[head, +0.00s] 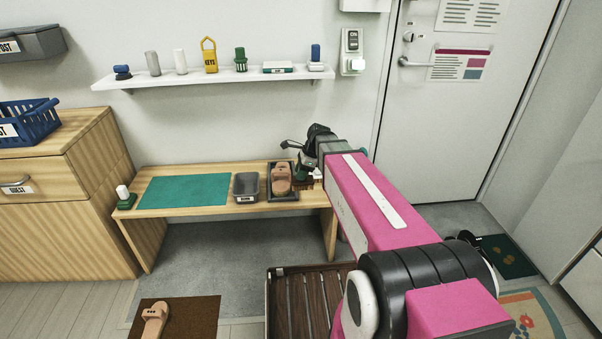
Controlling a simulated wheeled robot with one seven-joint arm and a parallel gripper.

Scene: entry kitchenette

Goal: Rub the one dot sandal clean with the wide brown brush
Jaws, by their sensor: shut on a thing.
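A tan sandal (281,180) lies in a dark tray (271,197) at the right end of the low wooden bench. A second tan sandal (154,321) lies on a brown mat on the floor. Dot marks on either sandal are too small to tell. My gripper (308,172) is over the bench's right end, just right of the tray, and is shut on the wide brown brush (303,184). The brush's bristles point down beside the tray's right side. I cannot tell whether they touch the sandal. The arm hides part of the gripper.
The bench also carries a teal mat (185,191), a grey bin (246,187) and a green brush with a white top (125,197). A wall shelf (215,79) with several small items hangs above. A slatted wooden rack (300,298) stands on the floor in front.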

